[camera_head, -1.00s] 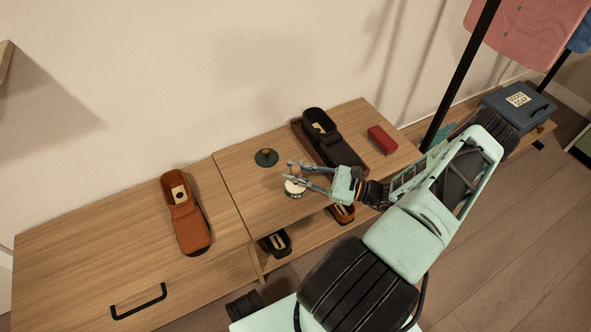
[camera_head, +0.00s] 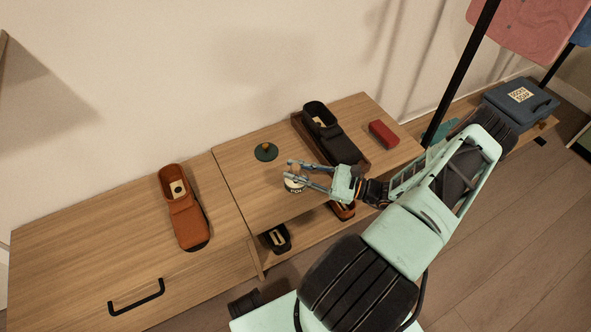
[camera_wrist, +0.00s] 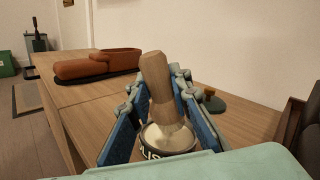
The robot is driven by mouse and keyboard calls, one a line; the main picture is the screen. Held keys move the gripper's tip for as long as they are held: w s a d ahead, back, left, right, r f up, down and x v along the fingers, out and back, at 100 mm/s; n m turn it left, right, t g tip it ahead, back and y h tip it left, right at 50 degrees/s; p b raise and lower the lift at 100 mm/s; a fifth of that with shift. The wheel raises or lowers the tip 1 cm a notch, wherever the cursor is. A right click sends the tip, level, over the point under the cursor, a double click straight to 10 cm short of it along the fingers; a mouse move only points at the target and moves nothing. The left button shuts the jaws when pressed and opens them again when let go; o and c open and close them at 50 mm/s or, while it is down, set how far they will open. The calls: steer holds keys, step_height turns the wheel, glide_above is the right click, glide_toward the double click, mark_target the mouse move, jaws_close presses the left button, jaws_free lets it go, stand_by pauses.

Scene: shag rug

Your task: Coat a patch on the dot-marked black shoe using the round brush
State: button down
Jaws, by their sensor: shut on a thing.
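My gripper (camera_head: 290,170) is over the near edge of the cabinet top, by an open polish tin (camera_head: 295,184). In the wrist view, its blue-padded fingers (camera_wrist: 160,108) are shut on the wooden handle of the round brush (camera_wrist: 156,80). The brush leans, its lower end in the mouth of the tin (camera_wrist: 166,138); its bristles are hard to see. A black shoe (camera_head: 334,141) lies on a brown tray (camera_head: 302,142) right of my gripper. It has a pale insole label; any dot on it is too small to make out.
A green lid with an orange knob (camera_head: 266,152) lies behind the tin. A red block (camera_head: 383,134) is right of the tray. An orange-brown shoe (camera_head: 184,215) with a dark dot on its label lies left. Another black shoe (camera_head: 278,238) and a brown one (camera_head: 343,210) are on the lower shelf.

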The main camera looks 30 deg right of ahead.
steer(key=shift+f+b, duration=0.75)
steer(key=shift+f, duration=0.15)
stand_by(1.4)
steer(key=shift+r, duration=0.15)
steer(key=shift+r+p, duration=2.65)
steer(key=shift+r, duration=0.85)
